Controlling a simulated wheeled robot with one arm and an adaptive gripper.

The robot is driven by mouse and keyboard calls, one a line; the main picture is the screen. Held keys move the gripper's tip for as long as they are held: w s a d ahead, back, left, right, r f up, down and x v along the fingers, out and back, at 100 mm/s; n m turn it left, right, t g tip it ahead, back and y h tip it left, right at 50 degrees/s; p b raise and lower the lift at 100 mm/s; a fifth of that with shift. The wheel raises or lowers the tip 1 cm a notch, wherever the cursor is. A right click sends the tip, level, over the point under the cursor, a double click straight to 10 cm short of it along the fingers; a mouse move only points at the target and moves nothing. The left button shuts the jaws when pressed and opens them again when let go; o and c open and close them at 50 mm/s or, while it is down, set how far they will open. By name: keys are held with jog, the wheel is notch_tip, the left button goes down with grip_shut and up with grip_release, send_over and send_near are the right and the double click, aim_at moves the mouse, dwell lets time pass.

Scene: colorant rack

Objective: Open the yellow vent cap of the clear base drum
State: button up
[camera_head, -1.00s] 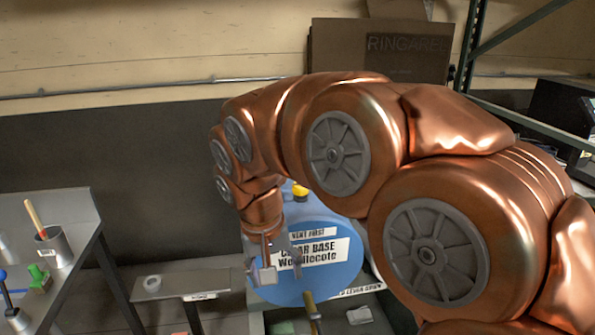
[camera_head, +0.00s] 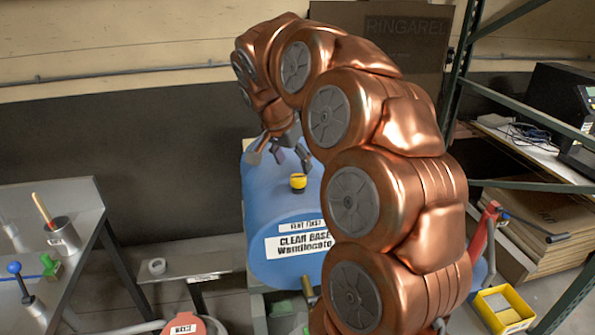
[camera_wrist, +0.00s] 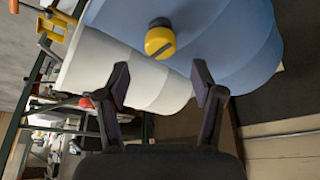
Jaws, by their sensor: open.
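The clear base drum (camera_head: 262,205) is a blue drum lying on its side, with labels reading "VENT FIRST" and "CLEAR BASE" on its front end. Its yellow vent cap (camera_head: 298,182) sits on top of the drum, near the front end. In the wrist view the yellow cap (camera_wrist: 160,42) shows beyond the fingertips, on the blue drum (camera_wrist: 225,35), with a dark part at its edge. My gripper (camera_head: 290,157) is above the drum, behind the cap in the head view. The gripper (camera_wrist: 160,78) is open and empty, its fingers apart from the cap.
A bench (camera_head: 60,200) at left holds a metal can (camera_head: 62,238) with a stick and small green and blue-topped items. A small shelf (camera_head: 185,262) with a white ring stands left of the drum. A green rack (camera_head: 455,110) and yellow bin (camera_head: 503,308) are at right.

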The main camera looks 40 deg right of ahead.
aim_at(298, 177)
jog(key=shift+p+x, duration=0.95)
jog(key=shift+x, duration=1.75)
jog(key=c, duration=1.1)
